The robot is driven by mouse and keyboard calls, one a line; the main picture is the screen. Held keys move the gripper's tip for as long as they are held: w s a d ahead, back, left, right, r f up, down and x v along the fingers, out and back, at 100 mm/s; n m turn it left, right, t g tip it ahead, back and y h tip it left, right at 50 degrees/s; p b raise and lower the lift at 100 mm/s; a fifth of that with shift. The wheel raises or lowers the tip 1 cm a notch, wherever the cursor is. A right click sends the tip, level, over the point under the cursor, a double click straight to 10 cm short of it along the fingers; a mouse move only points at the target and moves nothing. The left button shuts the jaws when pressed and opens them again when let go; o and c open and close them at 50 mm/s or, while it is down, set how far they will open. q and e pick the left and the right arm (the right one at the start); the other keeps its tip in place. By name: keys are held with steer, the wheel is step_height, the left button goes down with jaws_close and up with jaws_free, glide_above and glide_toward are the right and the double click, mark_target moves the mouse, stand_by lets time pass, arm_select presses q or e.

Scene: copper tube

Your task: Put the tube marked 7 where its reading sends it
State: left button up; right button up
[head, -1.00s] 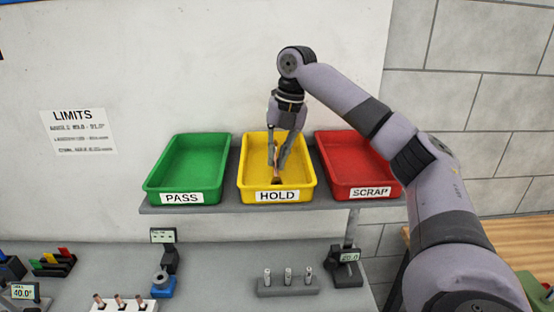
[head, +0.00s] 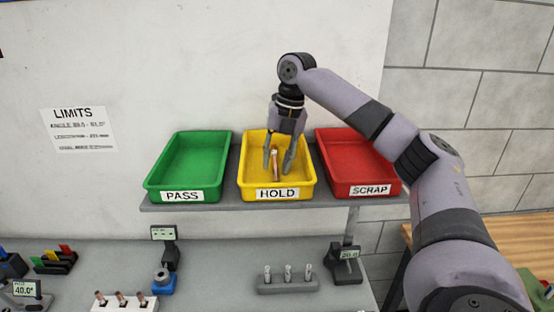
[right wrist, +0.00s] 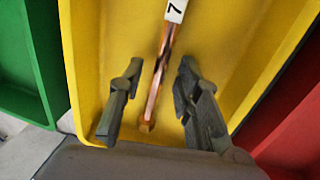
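The copper tube (head: 276,165) with a white label reading 7 lies in the yellow HOLD tray (head: 246,178). In the right wrist view the tube (right wrist: 156,92) rests on the yellow floor, its label at the top edge of the picture. My right gripper (head: 278,170) is over this tray, fingers spread on both sides of the tube. In the right wrist view the right gripper (right wrist: 161,72) is open, with gaps between its fingers and the tube. My left gripper is not in view.
The green PASS tray (head: 152,180) is left of HOLD and the red SCRAP tray (head: 335,185) right, on one shelf. Below are a rack with several copper tubes (head: 122,301), a grey pin holder (head: 288,284) and small gauges (head: 347,255). A LIMITS sheet (head: 80,130) hangs on the wall.

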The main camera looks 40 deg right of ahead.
steer(key=r, duration=0.1)
steer(key=r+b, duration=0.1)
steer(key=r, duration=0.1)
steer(key=r+b, duration=0.1)
steer(key=shift+s+d+r, duration=0.2)
steer(key=shift+d+r, duration=0.1)
steer(key=shift+r, duration=0.05)
step_height(320, 180, up, 7)
steer(key=s+d+p, duration=0.1)
steer(key=p, duration=0.1)
steer(key=shift+r, duration=0.15)
stand_by(0.3)
